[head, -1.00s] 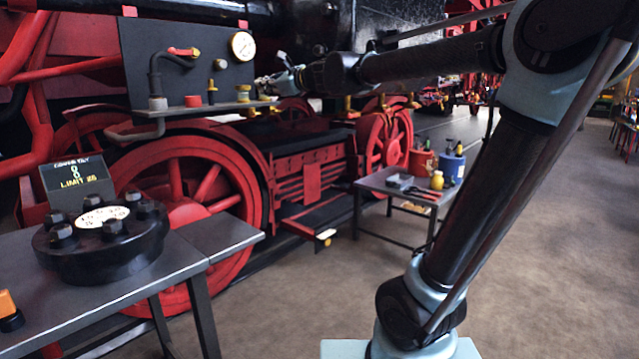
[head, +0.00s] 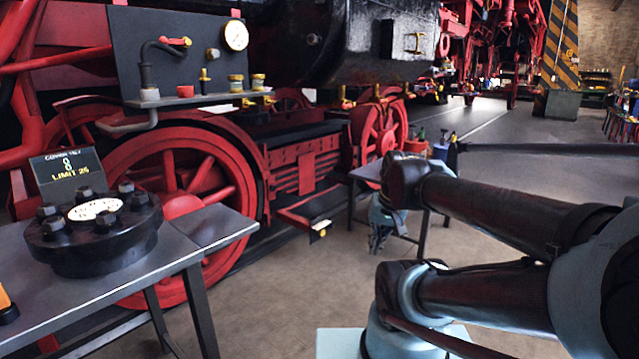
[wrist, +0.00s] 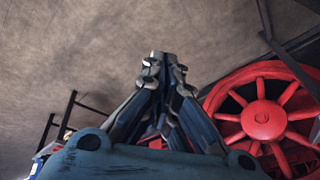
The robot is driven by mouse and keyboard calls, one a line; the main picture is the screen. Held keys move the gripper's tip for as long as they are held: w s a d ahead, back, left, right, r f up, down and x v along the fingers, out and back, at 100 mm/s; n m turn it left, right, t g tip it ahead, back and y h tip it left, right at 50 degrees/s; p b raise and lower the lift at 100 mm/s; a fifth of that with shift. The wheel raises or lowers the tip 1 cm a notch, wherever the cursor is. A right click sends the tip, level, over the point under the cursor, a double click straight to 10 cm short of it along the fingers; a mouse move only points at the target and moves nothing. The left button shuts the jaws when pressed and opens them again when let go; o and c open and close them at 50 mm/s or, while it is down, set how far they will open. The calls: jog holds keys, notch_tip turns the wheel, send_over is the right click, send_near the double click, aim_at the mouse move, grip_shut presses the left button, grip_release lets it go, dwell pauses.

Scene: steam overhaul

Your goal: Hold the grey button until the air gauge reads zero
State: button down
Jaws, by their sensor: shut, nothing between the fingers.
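The air gauge (head: 235,35) is a round white dial at the upper right of the dark panel (head: 130,45). Its reading is too small to tell. A small round knob (head: 213,54) below and left of the gauge may be the grey button; its colour is unclear. My gripper (head: 380,238) hangs low in the head view, in front of the small side table, well right of and below the panel. It touches nothing there. In the wrist view my gripper (wrist: 163,60) has its fingers together and empty, with bare floor beyond.
A shelf below the panel carries a red button (head: 185,91) and brass fittings (head: 235,83). A bench (head: 200,228) at left bears a black bolted flange (head: 95,240) and a "LIMIT 25" sign (head: 68,175). A red wheel (wrist: 262,120) stands right in the wrist view. The central floor is clear.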

jog(key=s+d+f+n+g+h, duration=0.1)
jog(key=s+d+f, duration=0.2)
jog(key=s+d, duration=0.1)
jog(key=shift+f+h, duration=0.3)
jog(key=shift+f, duration=0.05)
jog(key=shift+w+f, duration=0.2)
jog(key=shift+w, duration=0.25)
dwell(0.4)
jog(key=shift+a, duration=0.15)
